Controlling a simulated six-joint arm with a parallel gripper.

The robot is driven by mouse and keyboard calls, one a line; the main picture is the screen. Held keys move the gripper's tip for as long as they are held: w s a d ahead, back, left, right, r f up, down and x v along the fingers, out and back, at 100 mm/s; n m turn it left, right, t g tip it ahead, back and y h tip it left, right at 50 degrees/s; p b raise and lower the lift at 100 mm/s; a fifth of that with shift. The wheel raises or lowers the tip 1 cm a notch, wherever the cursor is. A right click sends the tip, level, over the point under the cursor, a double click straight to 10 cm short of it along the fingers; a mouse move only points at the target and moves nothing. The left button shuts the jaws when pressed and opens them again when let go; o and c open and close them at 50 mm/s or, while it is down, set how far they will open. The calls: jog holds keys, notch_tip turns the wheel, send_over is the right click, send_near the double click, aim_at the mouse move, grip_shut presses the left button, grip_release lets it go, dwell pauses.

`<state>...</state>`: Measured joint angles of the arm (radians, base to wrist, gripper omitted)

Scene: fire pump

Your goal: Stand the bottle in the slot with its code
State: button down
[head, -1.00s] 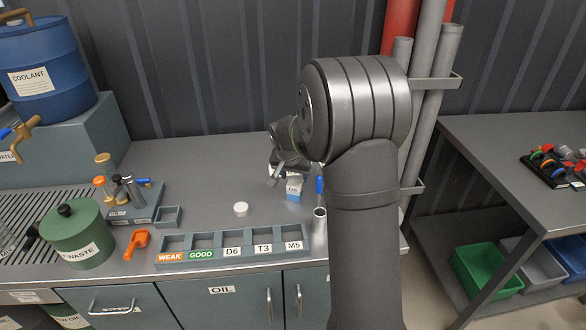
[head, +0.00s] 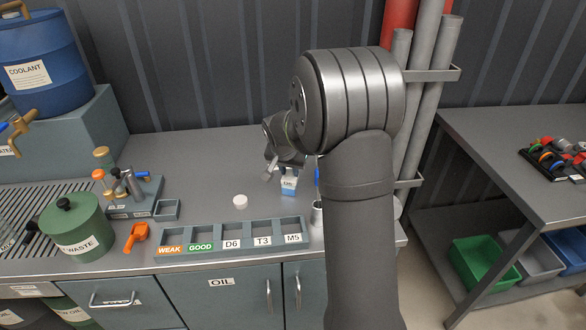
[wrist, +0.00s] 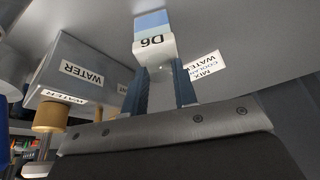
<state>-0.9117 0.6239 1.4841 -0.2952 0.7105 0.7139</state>
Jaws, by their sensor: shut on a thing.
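A small bottle (head: 289,184) with a white label and a blue lower part is in my gripper (head: 279,173) in the head view. In the wrist view the bottle (wrist: 152,35) shows the code D6, upside down, and my gripper (wrist: 159,72) is shut on it with one finger each side. The slot rack (head: 232,259) lies along the bench front, labelled WEAK, GOOD, D6, T3 and M5. Its D6 slot (head: 231,229) is third from the left and looks empty. The bottle is behind the rack's right end; its clearance from the bench is unclear.
A white cap (head: 240,201) lies on the bench behind the rack. An orange scoop-like item (head: 136,236) and a green waste can (head: 78,228) are left of it. A metal cylinder (head: 317,213) stands by the rack's right end, partly hidden by my arm. The back middle bench is clear.

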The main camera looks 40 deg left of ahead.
jog(key=shift+s+a, duration=0.65)
jog(key=shift+s, duration=0.5)
jog(key=shift+s+a, duration=0.7)
jog(key=shift+s, duration=0.5)
jog(key=shift+s+a, duration=0.65)
jog(key=shift+s, duration=0.5)
jog(key=c, duration=1.1)
grip_release()
jog(key=shift+r, duration=0.1)
jog(key=v, duration=1.7)
jog(key=shift+s+r, duration=0.1)
jog(key=shift+s, duration=0.1)
